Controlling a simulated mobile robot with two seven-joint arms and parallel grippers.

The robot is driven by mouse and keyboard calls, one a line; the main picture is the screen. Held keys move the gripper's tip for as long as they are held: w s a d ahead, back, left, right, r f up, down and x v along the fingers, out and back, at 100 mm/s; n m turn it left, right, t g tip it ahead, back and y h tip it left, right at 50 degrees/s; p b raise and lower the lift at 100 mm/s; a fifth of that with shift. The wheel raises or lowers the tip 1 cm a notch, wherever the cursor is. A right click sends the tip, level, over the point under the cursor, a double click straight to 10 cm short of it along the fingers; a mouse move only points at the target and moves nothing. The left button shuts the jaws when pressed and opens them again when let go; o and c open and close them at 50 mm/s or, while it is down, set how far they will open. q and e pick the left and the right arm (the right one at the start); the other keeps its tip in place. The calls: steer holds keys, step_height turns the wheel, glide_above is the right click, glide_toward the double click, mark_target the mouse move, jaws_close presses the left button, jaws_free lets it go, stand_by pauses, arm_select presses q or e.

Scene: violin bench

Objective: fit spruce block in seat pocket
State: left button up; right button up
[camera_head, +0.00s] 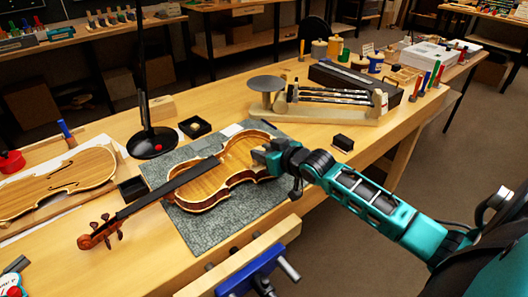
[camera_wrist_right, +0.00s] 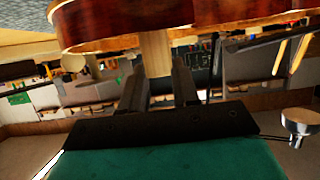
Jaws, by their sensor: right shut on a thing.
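The violin (camera_head: 215,183) lies on a grey mat (camera_head: 190,229), its scroll toward the lower left. My right gripper (camera_head: 262,155) is at the violin's lower end, at the right edge of its body. In the right wrist view, the gripper (camera_wrist_right: 160,85) is shut on a pale wooden block (camera_wrist_right: 155,52), which looks like the spruce block. The block reaches up to the red-brown violin body (camera_wrist_right: 130,22); I cannot tell whether it touches or sits inside. The seat pocket is not visible. The block is hidden by the gripper in the head view. My left gripper is not in view.
A black lamp (camera_head: 153,141) and a small black tray (camera_head: 195,126) stand behind the violin. A wooden rack with dark tools (camera_head: 330,97) is at the back right. A violin plate (camera_head: 65,180) lies at left. A blue vise (camera_head: 258,271) is at the front edge.

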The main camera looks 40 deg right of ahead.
steer(key=shift+p, duration=0.75)
stand_by(0.6)
steer(key=shift+f+b, duration=0.35)
steer(key=shift+f, duration=0.1)
steer(key=shift+f+b, duration=0.55)
steer(key=shift+f, duration=0.4)
steer(key=o, duration=1.1)
steer(key=p+v, duration=0.2)
steer(key=v, duration=1.1)
